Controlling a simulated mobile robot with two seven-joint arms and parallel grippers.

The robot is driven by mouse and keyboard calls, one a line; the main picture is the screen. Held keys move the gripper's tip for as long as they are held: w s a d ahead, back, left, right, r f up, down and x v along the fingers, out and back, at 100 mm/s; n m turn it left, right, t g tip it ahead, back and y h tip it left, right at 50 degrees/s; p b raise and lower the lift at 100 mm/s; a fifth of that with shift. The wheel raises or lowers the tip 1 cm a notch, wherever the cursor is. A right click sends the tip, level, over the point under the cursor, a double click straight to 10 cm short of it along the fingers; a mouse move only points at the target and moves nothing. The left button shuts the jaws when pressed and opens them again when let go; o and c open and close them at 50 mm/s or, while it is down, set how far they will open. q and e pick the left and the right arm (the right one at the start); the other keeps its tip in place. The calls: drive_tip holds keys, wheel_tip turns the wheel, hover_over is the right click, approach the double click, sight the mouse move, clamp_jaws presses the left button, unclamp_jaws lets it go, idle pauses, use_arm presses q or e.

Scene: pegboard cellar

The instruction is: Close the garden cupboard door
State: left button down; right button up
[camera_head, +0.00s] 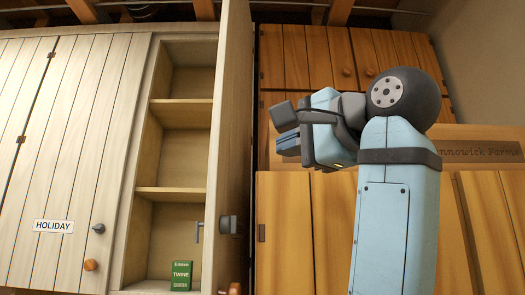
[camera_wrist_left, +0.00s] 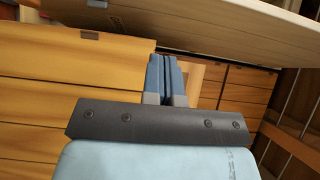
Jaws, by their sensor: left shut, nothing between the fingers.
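A pale wooden cupboard (camera_head: 170,195) stands open, with shelves inside. Its door (camera_head: 233,120) is swung out toward me and seen nearly edge-on, with a dark latch part (camera_head: 228,225) and a round wooden knob low on it. A gap shows between fingertips and door. In the left wrist view the shut fingers (camera_wrist_left: 166,75) point toward a pale panel (camera_wrist_left: 220,25), likely this door. My right gripper is out of view.
A green box marked TWINE (camera_head: 181,275) stands on the cupboard's lowest visible shelf. A shut door labelled HOLIDAY (camera_head: 70,150) is on the left. Orange-brown wooden cupboards (camera_head: 300,225) stand behind my arm, with a carved sign (camera_head: 485,151) at right.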

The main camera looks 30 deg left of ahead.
use_arm(q)
drive_tip(key=p, duration=0.3)
approach(220, 165)
drive_tip(key=w+a, duration=0.2)
drive_tip(key=w, duration=0.1)
drive_tip(key=a, duration=0.1)
drive_tip(key=a+p, duration=0.1)
drive_tip(key=a, duration=0.1)
drive_tip(key=shift+s+a, duration=0.2)
drive_tip(key=shift+s, duration=0.15)
drive_tip(key=shift+s+a, duration=0.3)
drive_tip(key=shift+w, duration=0.1)
